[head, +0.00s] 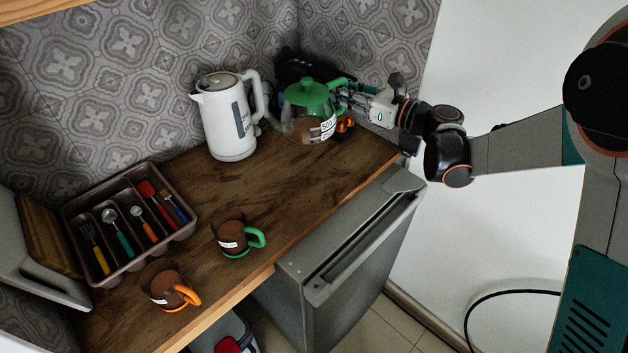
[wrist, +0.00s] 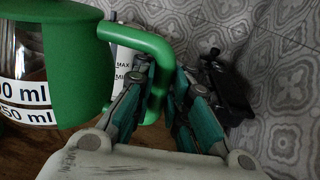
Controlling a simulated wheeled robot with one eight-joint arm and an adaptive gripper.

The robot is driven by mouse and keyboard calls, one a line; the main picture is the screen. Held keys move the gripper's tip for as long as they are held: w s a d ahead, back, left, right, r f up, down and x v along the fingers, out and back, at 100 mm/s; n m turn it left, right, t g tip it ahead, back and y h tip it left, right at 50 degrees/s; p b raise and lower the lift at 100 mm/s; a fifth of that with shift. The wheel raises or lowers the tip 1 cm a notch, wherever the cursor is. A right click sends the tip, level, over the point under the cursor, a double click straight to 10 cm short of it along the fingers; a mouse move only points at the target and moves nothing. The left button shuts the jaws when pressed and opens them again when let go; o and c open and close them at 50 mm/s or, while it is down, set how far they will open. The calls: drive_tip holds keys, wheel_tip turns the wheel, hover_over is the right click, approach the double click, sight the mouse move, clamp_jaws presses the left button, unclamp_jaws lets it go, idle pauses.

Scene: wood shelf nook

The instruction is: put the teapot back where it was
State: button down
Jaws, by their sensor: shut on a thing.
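The teapot (head: 300,124) has a clear body with a green lid and a green handle. It is at the back right of the wooden counter, right of the white kettle. In the wrist view the teapot (wrist: 62,60) fills the left side, with a white volume label. My gripper (head: 343,95) reaches in from the right and is shut on the teapot's handle. In the wrist view the fingers of my gripper (wrist: 163,95) are on both sides of the green handle. The teapot looks upright. I cannot tell whether its base touches the counter.
A white kettle (head: 228,118) stands close left of the teapot. A dark object (head: 292,68) is behind it, and small orange items (head: 345,124) are beside it. Two mugs (head: 233,238) (head: 168,289) and a cutlery tray (head: 183,232) are further left. The middle of the counter (head: 290,185) is clear.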

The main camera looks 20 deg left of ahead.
drive_tip(key=shift+s+a+f, duration=0.1)
drive_tip(key=shift+a+f, duration=0.1)
drive_tip(key=shift+a, duration=0.05)
wheel_tip(320, 180, down, 19)
drive_tip(key=b, duration=0.6)
drive_tip(key=shift+f+b, duration=0.15)
drive_tip(key=shift+b, duration=0.2)
drive_tip(key=shift+f, duration=0.1)
drive_tip(key=c, duration=1.9)
unclamp_jaws()
drive_tip(key=o, duration=0.3)
drive_tip(key=shift+d, duration=0.15)
drive_tip(key=p+v, duration=0.2)
drive_tip(key=v, duration=0.9)
drive_tip(key=shift+d+p, duration=0.4)
